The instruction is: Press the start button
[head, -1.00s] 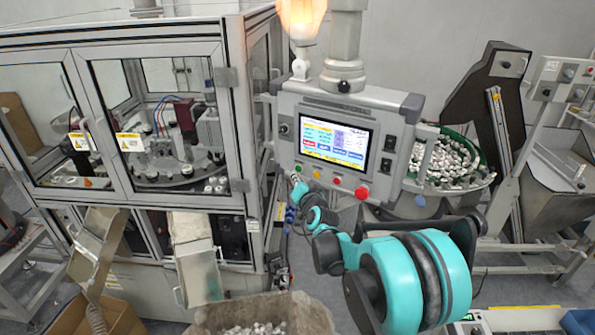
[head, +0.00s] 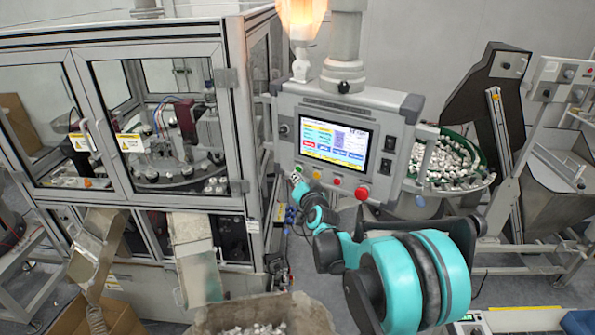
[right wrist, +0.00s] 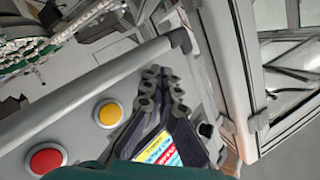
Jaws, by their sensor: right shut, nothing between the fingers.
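A grey control panel (head: 388,112) with a lit screen (head: 335,140) hangs on a post. Along its lower edge are a green button (head: 299,168) at the left end, a yellow button (head: 316,175), a red button (head: 337,181) and a larger red knob (head: 361,193). My right gripper (head: 296,179) is shut and empty, at the panel's lower left corner just below the green button. In the right wrist view, the shut fingers (right wrist: 163,78) lie beside the yellow button (right wrist: 108,113); the green button is hidden there. I cannot tell whether they touch the panel. My left gripper is out of view.
A glazed machine enclosure (head: 234,130) stands close to the left of the panel. A bowl of white caps (head: 450,160) is behind it on the right. A bin (head: 315,312) with parts and a metal chute (head: 197,275) are below.

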